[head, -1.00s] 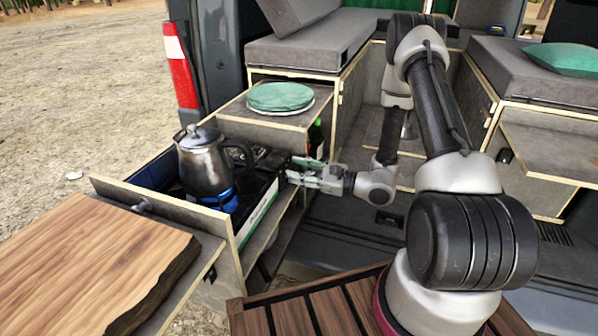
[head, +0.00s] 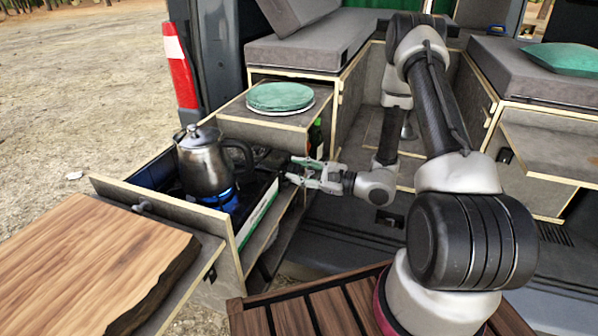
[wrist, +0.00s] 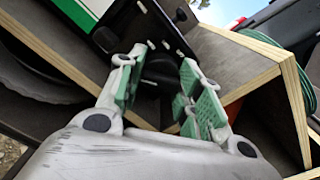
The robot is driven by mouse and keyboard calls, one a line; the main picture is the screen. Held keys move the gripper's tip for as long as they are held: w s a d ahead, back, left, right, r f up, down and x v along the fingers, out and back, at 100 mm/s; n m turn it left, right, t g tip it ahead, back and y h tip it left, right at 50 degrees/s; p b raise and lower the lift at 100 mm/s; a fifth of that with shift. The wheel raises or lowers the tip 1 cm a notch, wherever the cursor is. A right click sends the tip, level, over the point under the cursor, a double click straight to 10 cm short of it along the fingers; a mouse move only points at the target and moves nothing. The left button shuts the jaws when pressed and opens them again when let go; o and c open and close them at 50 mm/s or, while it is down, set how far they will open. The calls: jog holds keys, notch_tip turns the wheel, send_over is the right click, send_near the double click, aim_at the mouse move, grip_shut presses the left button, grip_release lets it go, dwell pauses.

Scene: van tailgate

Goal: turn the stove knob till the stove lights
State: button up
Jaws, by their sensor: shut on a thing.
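The stove (head: 262,185) sits in the pulled-out drawer, with a steel kettle (head: 204,165) standing on it. A blue glow like a flame (head: 226,194) shows at the kettle's base. My gripper (head: 295,173) is at the stove's right end, reaching in from the right. In the wrist view, my gripper's (wrist: 156,72) green-padded fingers stand on both sides of a dark stove knob (wrist: 161,70) on the black panel (wrist: 140,28). In the head view the fingers hide the knob.
A wooden board (head: 90,265) lies in front of the drawer (head: 165,205). A shelf with a green round stack (head: 280,97) stands just behind the gripper, with a dark bottle (head: 316,138) beside it. The van floor right of the gripper is clear.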

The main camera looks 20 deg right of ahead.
jog(key=o, duration=0.7)
jog(key=shift+o, duration=0.2)
jog(key=shift+d, duration=0.1)
jog(key=v, duration=1.2)
